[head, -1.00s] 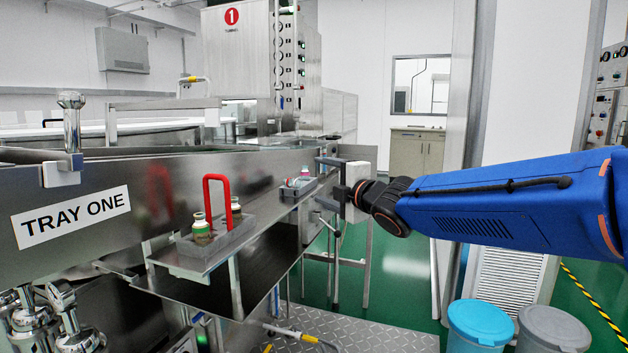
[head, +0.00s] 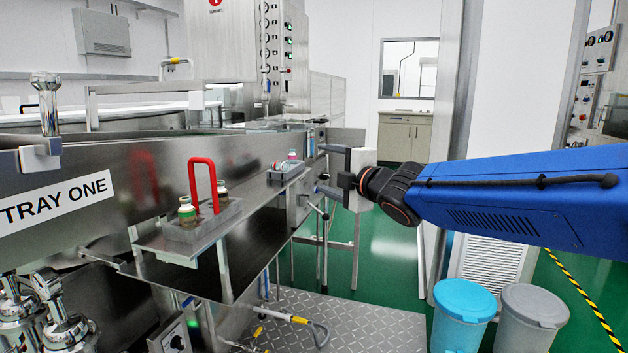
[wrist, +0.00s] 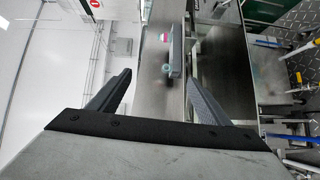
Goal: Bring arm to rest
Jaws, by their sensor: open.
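My gripper (head: 322,168) is at the end of my blue arm, pointing left in the head view, in front of the steel washer. Its two dark fingers are apart with nothing between them. In the wrist view my gripper (wrist: 155,92) also shows open, its fingers at the left and right. Beyond them is a small grey carrier (wrist: 176,50) with a pink and a teal cap beside it on the steel ledge. In the head view that carrier (head: 287,172) sits left of my gripper, apart from it.
A grey carrier with a red handle (head: 202,186) and green-labelled vials stands on the near ledge (head: 170,250) by the TRAY ONE sign (head: 58,200). A teal bin (head: 463,315) and a grey bin (head: 532,318) stand below my arm. A wall edge (head: 455,90) is behind it.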

